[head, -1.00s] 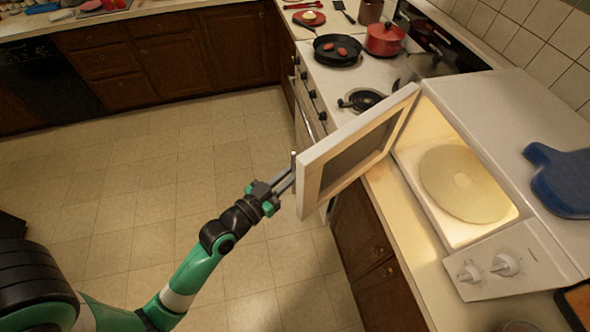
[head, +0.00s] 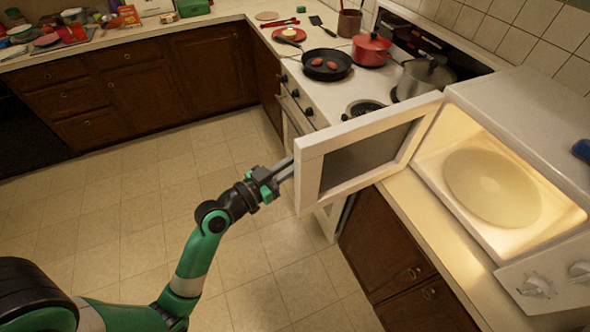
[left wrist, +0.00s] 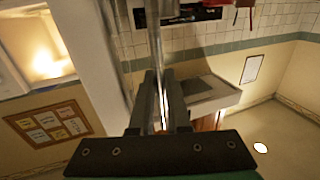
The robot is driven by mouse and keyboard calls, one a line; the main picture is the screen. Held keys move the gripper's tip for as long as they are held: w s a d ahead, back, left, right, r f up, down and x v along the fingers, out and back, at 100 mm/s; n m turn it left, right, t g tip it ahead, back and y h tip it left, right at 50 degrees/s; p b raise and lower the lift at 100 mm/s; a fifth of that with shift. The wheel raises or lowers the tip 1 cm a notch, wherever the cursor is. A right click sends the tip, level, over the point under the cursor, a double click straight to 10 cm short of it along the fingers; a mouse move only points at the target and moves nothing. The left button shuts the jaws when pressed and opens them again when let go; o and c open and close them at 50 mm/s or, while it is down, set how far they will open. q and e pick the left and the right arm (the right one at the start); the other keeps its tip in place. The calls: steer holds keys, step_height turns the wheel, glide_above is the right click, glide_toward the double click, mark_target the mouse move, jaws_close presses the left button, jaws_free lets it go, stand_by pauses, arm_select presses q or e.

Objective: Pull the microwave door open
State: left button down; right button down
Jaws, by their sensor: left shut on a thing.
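The white microwave (head: 520,115) stands on the counter at the right of the head view, its lit interior and round turntable (head: 492,187) showing. Its door (head: 308,175) stands wide open, swung out past the counter edge over the floor. My left gripper (head: 284,170) is shut on the door handle at the door's free edge. In the left wrist view the gripper fingers (left wrist: 162,105) close around the upright handle bar (left wrist: 155,45), with the white door (left wrist: 85,60) to the left. The handle is largely hidden by the gripper in the head view. My right gripper is not in view.
A white stove with a black pan (head: 325,65), a red pot (head: 370,50) and a steel pot (head: 425,78) lies behind the door. Dark cabinets (head: 410,270) stand below the microwave counter. The tiled floor (head: 130,215) around my left arm is clear.

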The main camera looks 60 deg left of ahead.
arm_select(q)
steer(key=shift+w+a+f, duration=0.1)
steer(key=shift+a+f, duration=0.1)
steer(key=shift+a, duration=0.05)
steer(key=c, duration=1.2)
jaws_free()
steer(key=shift+d+r, duration=0.1)
steer(key=shift+o, duration=0.2)
steer(key=s+d+b, duration=0.1)
steer(key=s+b, duration=0.1)
steer(key=s, duration=0.9)
steer(key=shift+s+d, duration=0.2)
steer(key=shift+d, duration=0.2)
